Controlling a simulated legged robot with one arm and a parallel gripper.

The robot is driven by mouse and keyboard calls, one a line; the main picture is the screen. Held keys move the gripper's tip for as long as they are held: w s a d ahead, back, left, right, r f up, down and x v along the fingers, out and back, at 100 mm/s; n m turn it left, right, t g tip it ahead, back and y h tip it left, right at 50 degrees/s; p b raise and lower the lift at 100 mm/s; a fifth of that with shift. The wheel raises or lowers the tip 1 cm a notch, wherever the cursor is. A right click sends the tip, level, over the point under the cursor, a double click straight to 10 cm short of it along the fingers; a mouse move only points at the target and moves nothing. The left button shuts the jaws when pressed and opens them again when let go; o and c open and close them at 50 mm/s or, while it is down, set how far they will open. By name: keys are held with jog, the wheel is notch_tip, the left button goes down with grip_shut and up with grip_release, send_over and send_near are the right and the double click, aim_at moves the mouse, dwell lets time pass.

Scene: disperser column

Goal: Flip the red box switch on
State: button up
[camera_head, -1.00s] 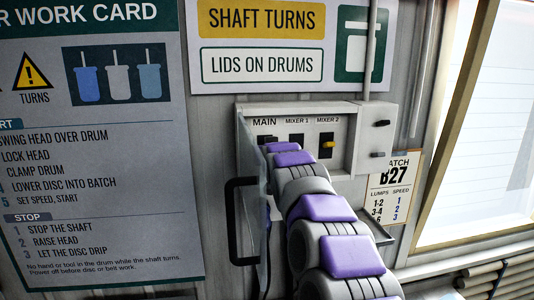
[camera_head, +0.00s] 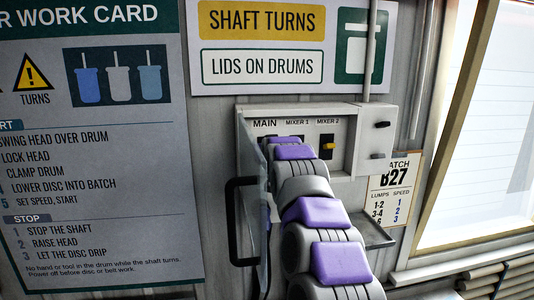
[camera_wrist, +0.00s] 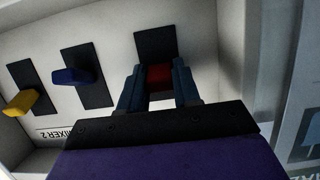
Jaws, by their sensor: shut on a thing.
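The red switch (camera_wrist: 158,77) sits on a black plate in the wrist view, between the two blue fingers of my gripper (camera_wrist: 157,83). The gripper is shut on it, one finger on each side. In the head view my arm reaches into the open switch box (camera_head: 342,165), with its end below the MAIN label. There the arm hides the red switch and the fingertips.
The wrist view shows a blue switch (camera_wrist: 73,75) and a yellow switch (camera_wrist: 22,103) left of the red one. The yellow switch is below MIXER 2 in the head view. The box's open door, with a black handle (camera_head: 236,222), stands left of my arm.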

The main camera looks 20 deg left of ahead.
jog(key=o, duration=1.1)
jog(key=shift+w+a, duration=0.1)
jog(key=shift+a, duration=0.05)
jog(key=shift+c, duration=0.2)
jog(key=shift+s+d, duration=0.25)
jog(key=shift+s, duration=0.05)
jog(key=b+v, duration=0.5)
jog(key=v, duration=1.1)
jog(key=shift+s, duration=0.15)
